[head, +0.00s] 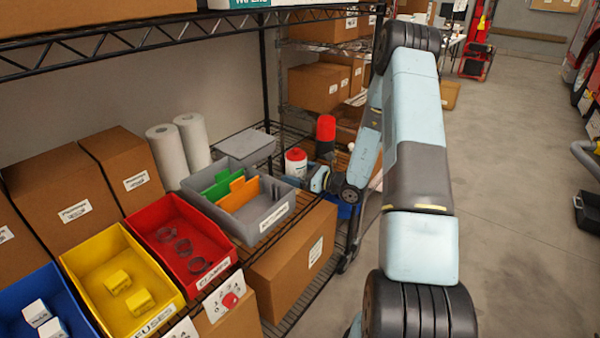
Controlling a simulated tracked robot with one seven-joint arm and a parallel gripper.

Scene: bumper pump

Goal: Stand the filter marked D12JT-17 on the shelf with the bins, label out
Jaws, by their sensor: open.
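A white filter (296,163) with a red band stands upright on the wire shelf with the bins, just behind the grey divided bin. Its marking is too small to read, so I cannot tell if it is D12JT-17 or which way its label faces. My gripper (301,182) is low at the shelf edge, right in front of and beside the white filter. Its fingers are small and partly hidden, and I cannot tell whether they touch the filter. A red cylinder (326,129), possibly another filter, shows farther back.
Blue (40,305), yellow (120,275) and red (183,240) bins line the shelf, then the grey bin (265,224) with green and orange dividers. A grey lid (246,146) and paper rolls (166,157) are behind.

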